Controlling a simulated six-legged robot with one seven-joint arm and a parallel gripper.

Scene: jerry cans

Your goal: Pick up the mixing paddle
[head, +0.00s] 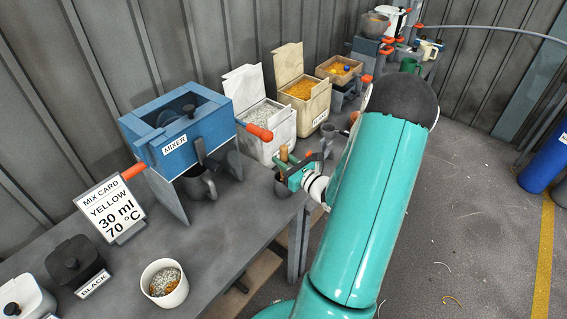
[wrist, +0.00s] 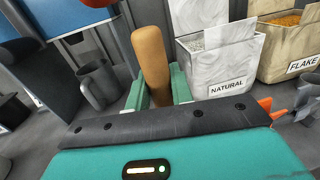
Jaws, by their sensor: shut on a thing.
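The mixing paddle shows as a tan wooden handle (wrist: 151,62) standing upright between my gripper's fingers in the wrist view. Its top also shows in the head view (head: 284,153). My gripper (wrist: 158,88) is shut on this handle, with one green finger on each side. In the head view my gripper (head: 287,170) is at the table's right edge, over a small grey pot (head: 283,188). The lower part of the paddle is hidden, and I cannot tell whether it is still inside the pot.
The blue mixer (head: 178,125) stands left of my gripper with a grey mug (head: 199,186) under it. White NATURAL (head: 268,125) and cream FLAKE (head: 303,100) bins stand behind. A white cup of pellets (head: 164,283) and a mix card (head: 110,208) are at the front left.

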